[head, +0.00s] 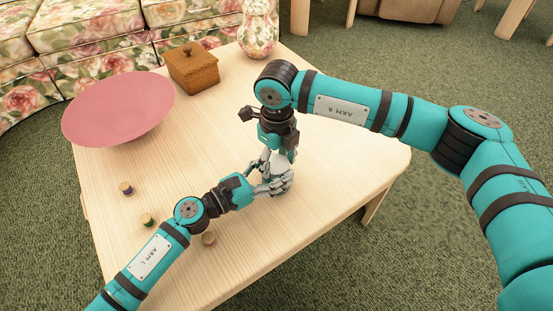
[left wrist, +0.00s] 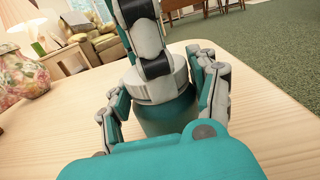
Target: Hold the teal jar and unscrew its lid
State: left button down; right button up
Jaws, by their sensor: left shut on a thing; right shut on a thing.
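The teal jar (left wrist: 170,118) stands upright on the wooden table in the left wrist view, with a pale lid (left wrist: 155,87) on its top. In the head view the grippers hide most of the jar. My left gripper (head: 271,186) is shut around the jar's body from the side; in the left wrist view its fingers flank the jar on both sides. My right gripper (head: 278,152) points down from above and is shut on the lid. Its dark pads (left wrist: 155,68) meet the lid in the left wrist view. I cannot tell whether the lid has turned.
On the light wooden table (head: 330,175) are a pink bowl (head: 118,108), a wicker box (head: 192,68), a floral vase (head: 258,38) and small stoppers (head: 126,188), (head: 147,219), (head: 208,238) near my left arm. The table's right side is clear. A floral sofa (head: 85,40) stands behind.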

jog(key=shift+n, duration=1)
jog(key=o, duration=1.3)
jog(key=shift+r, duration=0.1)
